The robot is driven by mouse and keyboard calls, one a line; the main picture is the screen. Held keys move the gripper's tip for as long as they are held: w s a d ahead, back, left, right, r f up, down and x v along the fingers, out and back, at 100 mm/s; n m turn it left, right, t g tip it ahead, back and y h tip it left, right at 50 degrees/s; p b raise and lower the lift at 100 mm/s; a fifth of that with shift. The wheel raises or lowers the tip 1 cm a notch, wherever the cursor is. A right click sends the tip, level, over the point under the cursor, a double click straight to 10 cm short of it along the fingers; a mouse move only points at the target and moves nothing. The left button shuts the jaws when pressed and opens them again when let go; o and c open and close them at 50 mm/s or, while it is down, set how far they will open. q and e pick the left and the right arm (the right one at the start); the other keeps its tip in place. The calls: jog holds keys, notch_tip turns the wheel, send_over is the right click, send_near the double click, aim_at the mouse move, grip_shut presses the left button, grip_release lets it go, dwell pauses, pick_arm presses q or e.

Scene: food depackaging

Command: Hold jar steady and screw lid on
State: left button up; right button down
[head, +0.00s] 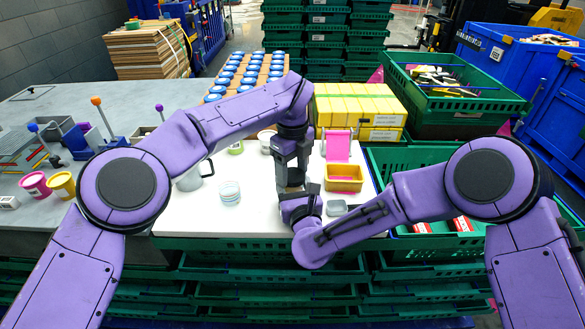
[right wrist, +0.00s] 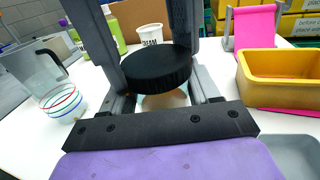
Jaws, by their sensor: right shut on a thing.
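The jar (right wrist: 165,100) stands upright, mostly hidden behind my grippers in the head view. In the right wrist view a round black lid (right wrist: 157,68) sits level at its top; I cannot tell whether the thread is engaged. My right gripper (head: 297,196) is low at the front and shut on the jar, with grey fingers on both sides in the right wrist view (right wrist: 165,98). My left gripper (head: 291,168) comes down from above, its fingers on either side of the lid. I cannot tell whether they press on it.
A glass with coloured rings (head: 230,192) and a grey jug (head: 190,178) stand left of the jar. A yellow bin (head: 344,184) and a small grey tray (head: 337,208) are close on the right. The white table (head: 255,222) is clear in front.

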pick_arm(q)
jog(key=m, duration=1)
jog(key=o, duration=1.2)
jog(key=shift+c, duration=0.2)
jog(key=shift+r, duration=2.3)
